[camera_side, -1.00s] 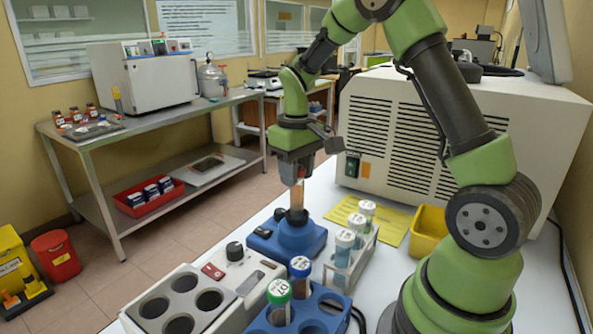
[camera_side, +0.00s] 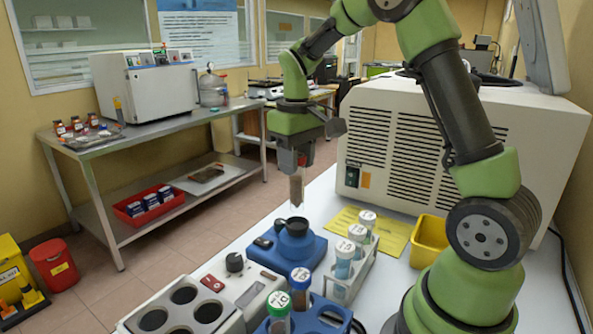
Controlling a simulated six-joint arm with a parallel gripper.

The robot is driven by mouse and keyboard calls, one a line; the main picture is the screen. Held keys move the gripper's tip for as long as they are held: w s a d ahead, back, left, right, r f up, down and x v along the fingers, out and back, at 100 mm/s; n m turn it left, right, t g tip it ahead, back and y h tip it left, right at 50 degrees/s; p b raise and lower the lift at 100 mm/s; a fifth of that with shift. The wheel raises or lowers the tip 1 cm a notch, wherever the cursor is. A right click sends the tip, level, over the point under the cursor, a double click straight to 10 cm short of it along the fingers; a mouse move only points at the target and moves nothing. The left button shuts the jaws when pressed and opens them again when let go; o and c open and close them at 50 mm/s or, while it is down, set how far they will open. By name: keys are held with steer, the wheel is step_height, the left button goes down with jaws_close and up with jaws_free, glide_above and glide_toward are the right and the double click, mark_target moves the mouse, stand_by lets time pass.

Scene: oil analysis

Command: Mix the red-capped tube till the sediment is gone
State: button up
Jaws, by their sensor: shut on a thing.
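My gripper (camera_side: 292,162) is shut on an upright tube (camera_side: 296,189) and holds it above the blue vortex mixer (camera_side: 290,248).
A blue rack (camera_side: 317,322) with a green-capped tube (camera_side: 279,302) and a blue-capped tube (camera_side: 300,278) stands in front. A clear rack (camera_side: 345,285) of white-capped tubes stands right of the mixer. A grey block with round wells (camera_side: 180,315), a yellow sheet (camera_side: 386,232) and a yellow bin (camera_side: 429,234) are nearby.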

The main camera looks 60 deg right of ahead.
steer(key=shift+r, duration=2.25)
